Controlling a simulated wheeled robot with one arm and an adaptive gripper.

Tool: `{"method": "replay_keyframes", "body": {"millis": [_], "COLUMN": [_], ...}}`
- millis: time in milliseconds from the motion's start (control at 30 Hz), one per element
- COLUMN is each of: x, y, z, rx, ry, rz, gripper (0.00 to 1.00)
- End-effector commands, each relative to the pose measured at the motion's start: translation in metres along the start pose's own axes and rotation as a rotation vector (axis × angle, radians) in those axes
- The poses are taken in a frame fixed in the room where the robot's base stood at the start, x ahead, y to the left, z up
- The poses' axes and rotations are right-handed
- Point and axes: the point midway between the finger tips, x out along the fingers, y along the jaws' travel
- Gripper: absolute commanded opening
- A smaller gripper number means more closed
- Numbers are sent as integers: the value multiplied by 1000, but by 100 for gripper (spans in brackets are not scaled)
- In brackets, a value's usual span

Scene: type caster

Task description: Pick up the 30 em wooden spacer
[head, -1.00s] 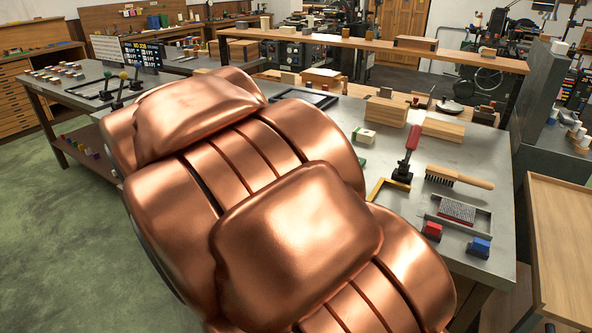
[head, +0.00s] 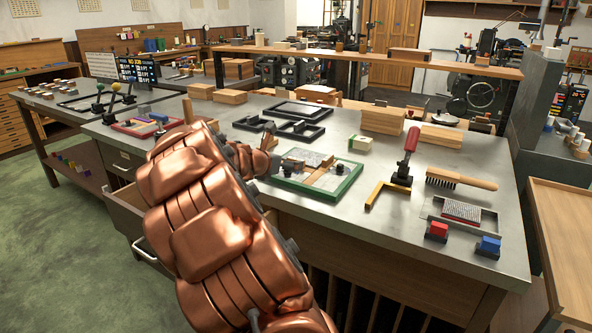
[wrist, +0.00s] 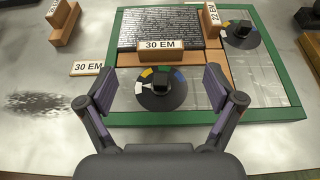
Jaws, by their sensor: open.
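The wooden spacer (wrist: 158,58) labelled "30 EM" lies inside the green frame (wrist: 293,112) in the wrist view, against the lower edge of a block of dark type (wrist: 165,28). My gripper (wrist: 160,82) is open and empty, its two fingers spread to either side of the spacer's near side. A round black knob with a coloured dial (wrist: 161,90) sits between the fingers. In the head view, the green frame (head: 342,193) is on the grey bench, and my copper arm reaches in from its left. The spacer cannot be told apart there.
A second piece labelled "30 EM" (wrist: 87,68) lies left of the frame. A "22 EM" piece (wrist: 212,17) stands beside the type, near another dial knob (wrist: 240,35).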

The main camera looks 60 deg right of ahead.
Motion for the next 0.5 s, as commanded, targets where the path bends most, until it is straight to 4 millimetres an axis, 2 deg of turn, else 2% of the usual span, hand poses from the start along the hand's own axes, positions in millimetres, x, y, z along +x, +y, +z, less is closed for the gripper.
{"method": "replay_keyframes", "body": {"millis": [100,267,500], "x": [12,21,51], "y": [-1,-1,-1], "z": [-2,-1,1], "rx": [1,1,5], "ry": [3,3,3], "rz": [-2,-2,0], "gripper": [92,92,92]}}
